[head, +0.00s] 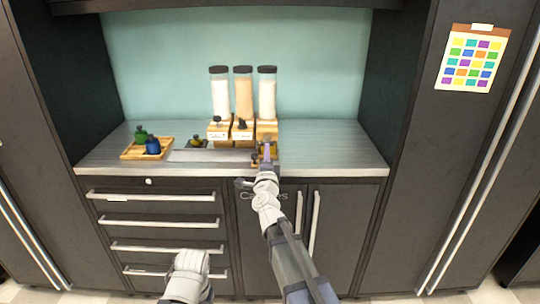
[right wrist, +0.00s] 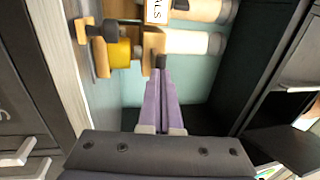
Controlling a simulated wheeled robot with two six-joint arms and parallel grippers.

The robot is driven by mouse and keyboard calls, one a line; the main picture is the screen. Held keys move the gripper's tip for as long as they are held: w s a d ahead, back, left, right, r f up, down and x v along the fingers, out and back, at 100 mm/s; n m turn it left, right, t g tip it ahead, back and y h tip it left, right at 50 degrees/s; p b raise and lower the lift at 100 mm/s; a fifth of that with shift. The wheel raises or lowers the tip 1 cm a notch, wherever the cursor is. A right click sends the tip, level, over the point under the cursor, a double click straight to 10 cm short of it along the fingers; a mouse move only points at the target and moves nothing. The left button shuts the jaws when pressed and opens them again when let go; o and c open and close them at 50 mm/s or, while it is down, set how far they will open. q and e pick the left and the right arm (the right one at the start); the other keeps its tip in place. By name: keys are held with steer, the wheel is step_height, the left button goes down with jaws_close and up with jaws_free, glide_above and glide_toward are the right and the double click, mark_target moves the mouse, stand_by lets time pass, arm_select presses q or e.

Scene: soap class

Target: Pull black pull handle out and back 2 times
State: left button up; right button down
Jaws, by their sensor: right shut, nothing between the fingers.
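Three dispensers stand in a row on the counter, a white one (head: 219,95), an orange one (head: 243,95) and a right white one (head: 266,95), each on a wooden base. A black pull handle (right wrist: 159,63) shows on the right dispenser's wooden base in the right wrist view. My right gripper (head: 267,150) is in front of that dispenser. Its lilac fingers (right wrist: 161,85) are shut with nothing between them, and their tips are at the black handle; I cannot tell if they touch it. Only my left arm's white wrist shows, low in the head view; its fingers are hidden.
A yellow container (right wrist: 118,53) is beside the right dispenser's base. A wooden tray (head: 129,154) with a green bottle (head: 141,136) and a blue bottle (head: 153,146) is at the counter's left. Drawers (head: 155,209) and dark cabinet walls bound the space; the counter's right side (head: 335,145) is clear.

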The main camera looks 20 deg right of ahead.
steer(key=x, duration=0.4)
steer(key=shift+f, duration=0.35)
steer(key=shift+s+r, duration=0.1)
steer(key=shift+s, duration=0.05)
arm_select(q)
steer(key=shift+s+r, duration=0.1)
steer(key=shift+s, duration=0.05)
steer(key=f+b, duration=0.1)
steer(key=a+f+b, duration=0.1)
steer(key=shift+a+f+b, duration=0.2)
steer(key=shift+f+b, duration=0.1)
steer(key=shift+f, duration=0.1)
arm_select(e)
steer(key=v, duration=1.4)
steer(key=shift+s, duration=0.25)
steer(key=shift+a, duration=0.2)
